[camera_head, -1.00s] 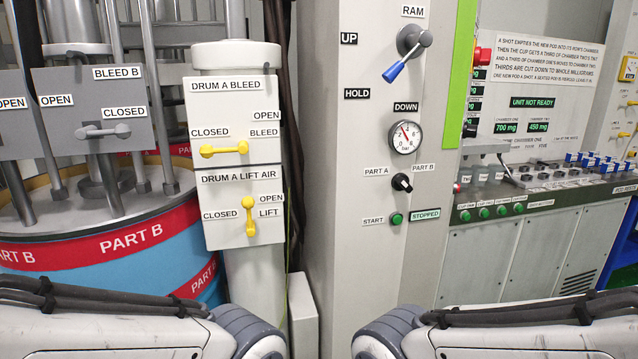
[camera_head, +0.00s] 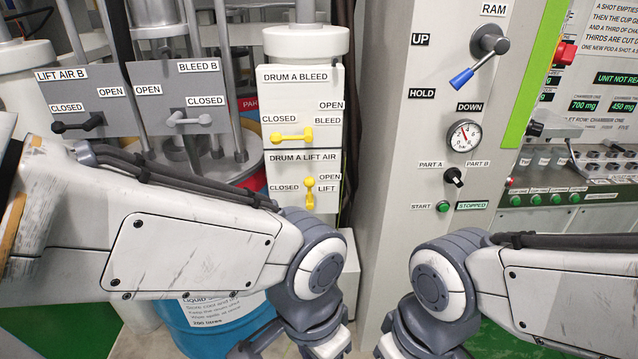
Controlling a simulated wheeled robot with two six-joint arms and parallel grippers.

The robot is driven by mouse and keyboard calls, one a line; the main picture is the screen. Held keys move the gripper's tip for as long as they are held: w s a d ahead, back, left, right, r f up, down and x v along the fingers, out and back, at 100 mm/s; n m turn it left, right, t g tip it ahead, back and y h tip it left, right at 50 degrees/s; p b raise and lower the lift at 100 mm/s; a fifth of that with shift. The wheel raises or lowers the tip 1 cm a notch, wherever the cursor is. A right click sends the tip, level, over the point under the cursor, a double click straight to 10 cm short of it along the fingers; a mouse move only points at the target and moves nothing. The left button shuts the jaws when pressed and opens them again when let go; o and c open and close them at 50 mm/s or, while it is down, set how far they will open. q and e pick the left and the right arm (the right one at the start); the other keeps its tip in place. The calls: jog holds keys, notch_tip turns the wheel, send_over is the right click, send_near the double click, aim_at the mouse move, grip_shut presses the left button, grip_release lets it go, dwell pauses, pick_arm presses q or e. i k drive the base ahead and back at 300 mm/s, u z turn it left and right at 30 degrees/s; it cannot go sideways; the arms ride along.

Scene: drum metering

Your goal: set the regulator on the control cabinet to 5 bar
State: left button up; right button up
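The control cabinet (camera_head: 390,150) is a tall pale grey box right of centre. On its front is a round white pressure gauge (camera_head: 464,135) with a red needle pointing up and slightly left; its numbers are too small to read. Below it is a black PART A / PART B selector (camera_head: 454,176). Above is the RAM lever (camera_head: 489,42), its blue grip pointing down-left. A dark knob-like part (camera_head: 535,128) shows at the cabinet's right edge; I cannot tell if it is the regulator.
A green START button (camera_head: 444,206) sits beside a STOPPED label. To the left are yellow DRUM A BLEED (camera_head: 291,136) and LIFT AIR (camera_head: 309,192) handles and a grey part B valve panel (camera_head: 145,100). A console (camera_head: 590,190) stands right. My arms cover much of the lower picture.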

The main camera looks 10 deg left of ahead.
aim_at(534, 129)
jog(key=z, duration=0.75)
